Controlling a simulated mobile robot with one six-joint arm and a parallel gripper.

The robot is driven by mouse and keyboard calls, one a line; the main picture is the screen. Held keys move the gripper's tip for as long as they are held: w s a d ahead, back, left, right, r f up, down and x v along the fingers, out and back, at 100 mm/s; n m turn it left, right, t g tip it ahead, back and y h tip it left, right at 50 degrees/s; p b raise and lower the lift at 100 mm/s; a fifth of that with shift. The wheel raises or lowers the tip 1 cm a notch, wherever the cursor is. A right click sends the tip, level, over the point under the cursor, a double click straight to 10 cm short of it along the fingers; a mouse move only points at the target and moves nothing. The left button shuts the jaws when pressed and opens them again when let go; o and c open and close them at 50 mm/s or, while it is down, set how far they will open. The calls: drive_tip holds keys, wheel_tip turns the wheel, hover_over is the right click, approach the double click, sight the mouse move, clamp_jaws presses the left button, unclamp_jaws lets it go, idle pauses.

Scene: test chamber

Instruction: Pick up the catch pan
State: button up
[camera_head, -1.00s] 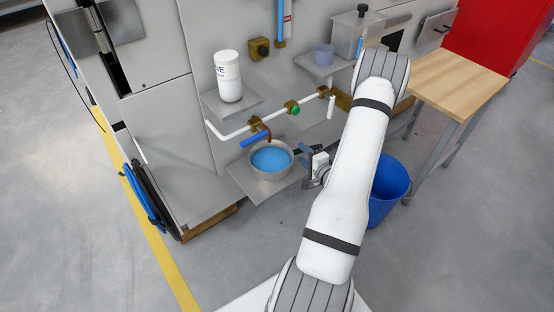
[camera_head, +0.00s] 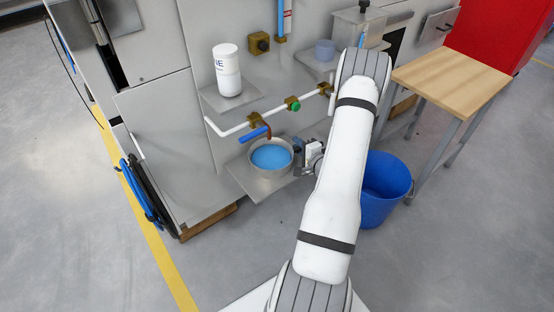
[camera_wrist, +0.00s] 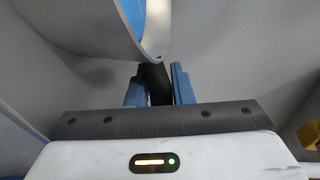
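The catch pan (camera_head: 287,172) is a round grey pan holding blue liquid, and it sits upright on a low grey shelf below a pipe outlet. Its curved rim (camera_wrist: 160,52) fills the top of the wrist view. A dark handle (camera_wrist: 155,78) runs from the rim toward my wrist. My gripper (camera_head: 299,158) is at the pan's right side. In the wrist view, the blue fingers of my gripper (camera_wrist: 159,88) lie on both sides of the handle with no clear gap, so it looks shut on the handle. The fingertips are partly hidden.
A white pipe with a blue-handled valve (camera_head: 255,134) and a green knob (camera_head: 293,104) runs above the pan. A white bottle (camera_head: 228,72) stands on an upper shelf. A blue bucket (camera_head: 385,190) stands on the floor at right, near a wooden table (camera_head: 450,75).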

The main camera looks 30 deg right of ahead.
clamp_jaws()
drive_tip(key=shift+r, duration=0.1)
idle(0.4)
